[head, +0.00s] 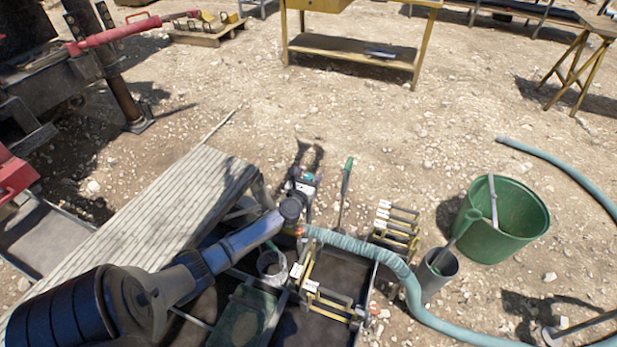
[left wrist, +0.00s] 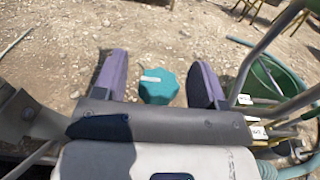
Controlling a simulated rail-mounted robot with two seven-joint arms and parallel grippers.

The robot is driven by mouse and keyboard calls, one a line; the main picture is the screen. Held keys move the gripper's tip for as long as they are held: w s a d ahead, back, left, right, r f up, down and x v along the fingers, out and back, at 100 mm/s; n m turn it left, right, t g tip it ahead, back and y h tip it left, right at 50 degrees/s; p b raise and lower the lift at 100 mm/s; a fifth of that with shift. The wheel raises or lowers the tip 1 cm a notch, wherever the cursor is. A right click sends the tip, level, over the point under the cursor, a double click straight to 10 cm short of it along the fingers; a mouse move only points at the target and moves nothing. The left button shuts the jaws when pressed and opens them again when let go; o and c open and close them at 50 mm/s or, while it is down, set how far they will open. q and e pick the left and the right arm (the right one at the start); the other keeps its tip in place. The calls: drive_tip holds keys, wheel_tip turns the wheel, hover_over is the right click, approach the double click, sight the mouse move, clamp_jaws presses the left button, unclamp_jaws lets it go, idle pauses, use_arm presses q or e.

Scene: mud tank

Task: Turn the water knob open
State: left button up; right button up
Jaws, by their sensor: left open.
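The water knob (left wrist: 158,86) is a teal, lobed knob with a small pale mark on its top. In the left wrist view it sits between the two purple-grey fingers of my left gripper (left wrist: 159,62), with a gap on each side. My left gripper is open and holds nothing. In the head view my left arm reaches up from the lower left, and the gripper (head: 303,184) is over the far end of the tank frame. There the gripper mostly hides the knob. My right gripper is not in view.
A slatted walkway (head: 150,215) lies left of my arm. A teal hose (head: 365,250) runs right from near the gripper. Open gravel lies beyond.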

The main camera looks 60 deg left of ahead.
use_arm(q)
drive_tip(key=c, duration=0.9)
